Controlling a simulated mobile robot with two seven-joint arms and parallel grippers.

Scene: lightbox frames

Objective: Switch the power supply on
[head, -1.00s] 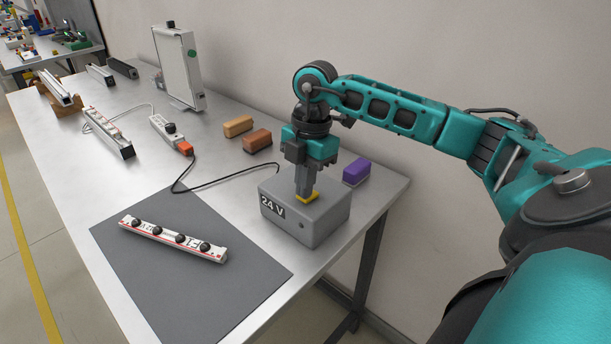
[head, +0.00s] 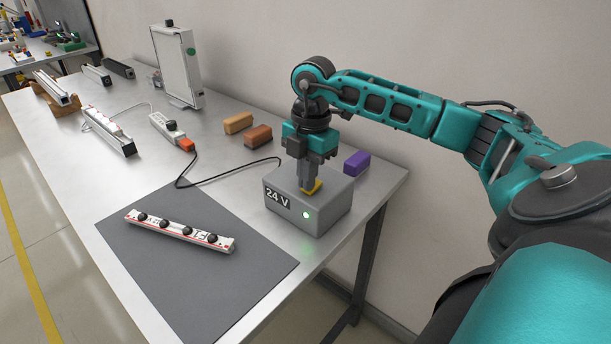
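The power supply (head: 320,216) is a grey box marked "24 V" near the table's right end. A small lamp (head: 306,215) on its front glows green. The fingers look close together and hide part of the switch. My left gripper is not in view.
A black cable (head: 222,176) runs from the supply to an orange connector (head: 187,145). A white strip with black knobs (head: 180,233) lies on a dark mat (head: 150,275). Brown, orange and purple blocks (head: 357,163) stand near the wall.

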